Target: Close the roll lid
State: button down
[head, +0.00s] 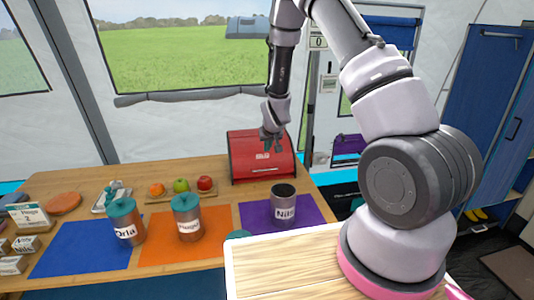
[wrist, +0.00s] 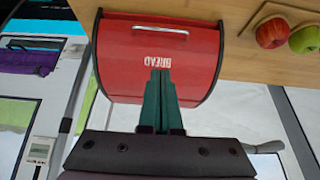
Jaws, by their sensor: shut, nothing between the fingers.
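The red bread box (head: 258,160) stands at the back right of the wooden table. Its curved red roll lid (wrist: 120,50) carries white BREAD lettering and a metal bar handle (wrist: 159,29). The lid covers the front, with the handle low near the table, and no opening shows. My gripper (head: 270,146) is above and in front of the box in the head view, partly covering it. In the wrist view my gripper (wrist: 160,72) has its dark green fingers together and empty, pointing at the lid by the lettering. I cannot tell whether the tips touch it.
A board with an apple (head: 205,183) and other fruit lies left of the box. A Nils canister (head: 284,207) stands on a purple mat in front. Two blue-lidded canisters (head: 125,225) (head: 187,218) stand further left. Bare table lies just before the box.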

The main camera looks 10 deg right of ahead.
aim_at(262, 156)
jog(key=s+f+x, duration=0.1)
jog(key=s+x, duration=0.1)
jog(key=x, duration=0.9)
jog(key=shift+f, duration=0.3)
jog(key=shift+s, duration=0.1)
